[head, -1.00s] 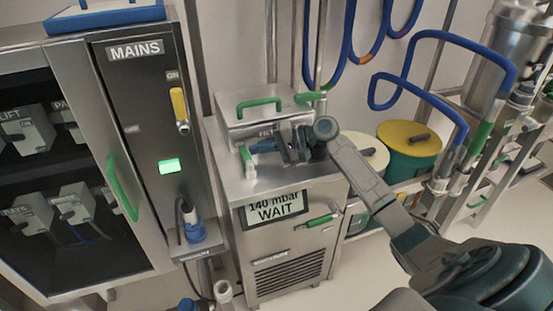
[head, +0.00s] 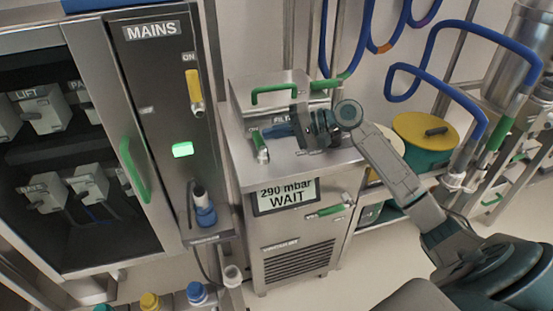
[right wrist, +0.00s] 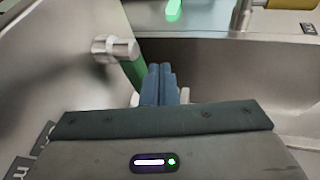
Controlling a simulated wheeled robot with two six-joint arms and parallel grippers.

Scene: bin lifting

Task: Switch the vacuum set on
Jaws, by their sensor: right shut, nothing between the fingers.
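The vacuum set (head: 295,235) is a steel cabinet in the middle of the head view. Its display (head: 286,195) reads "290 mbar WAIT". A small green-handled lever (head: 259,146) stands on its top at the left front, with "ON" lettering by it. My right gripper (head: 272,132) is shut and empty just right of this lever, low over the top. In the right wrist view its blue fingers (right wrist: 160,84) are together, with the green handle (right wrist: 132,70) close on their left; whether they touch is unclear. My left gripper is not in view.
Left stands the MAINS panel (head: 150,90) with a yellow lever (head: 194,88) by "ON" and a lit green lamp (head: 182,149). A raised box with a green handle (head: 275,92) is behind my gripper. Blue hoses (head: 435,68) and a yellow-lidded drum (head: 424,132) stand right.

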